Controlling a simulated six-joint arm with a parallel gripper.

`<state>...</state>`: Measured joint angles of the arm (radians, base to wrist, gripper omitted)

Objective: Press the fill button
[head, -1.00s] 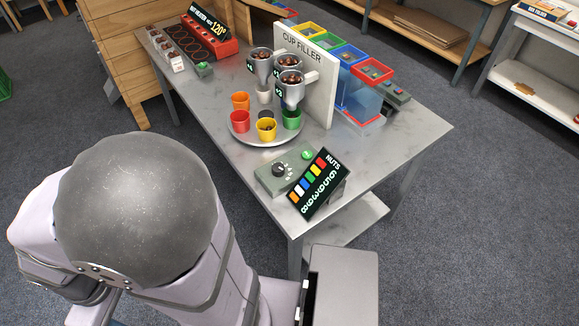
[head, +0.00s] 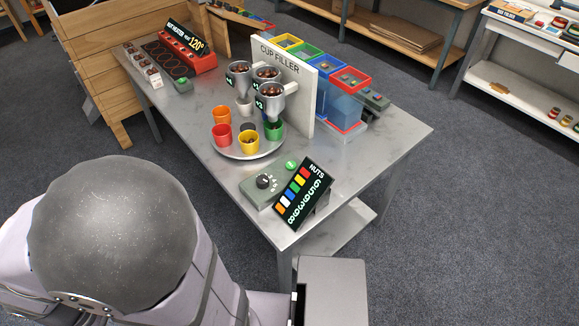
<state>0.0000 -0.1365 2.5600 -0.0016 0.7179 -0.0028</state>
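The cup filler (head: 292,85) is a white panel on the metal table, with several grey funnels (head: 269,97) of brown nuts in front. Below them a round plate (head: 226,151) carries coloured cups. The yellow cup (head: 249,140) has nuts in it; orange (head: 222,115), red (head: 222,134) and green (head: 275,129) cups stand around it. In front of the plate sits a grey control box (head: 249,192) with a dark knob (head: 263,181) and a round green button (head: 291,165). My gripper is out of view; nothing touches the button.
A tilted black NUTS display (head: 303,192) stands right beside the control box. A red nut heater (head: 187,52) reading 120° is at the back left, with another green-button box (head: 182,84) near it. Coloured bins (head: 350,80) stand behind the panel. The table's front right is clear.

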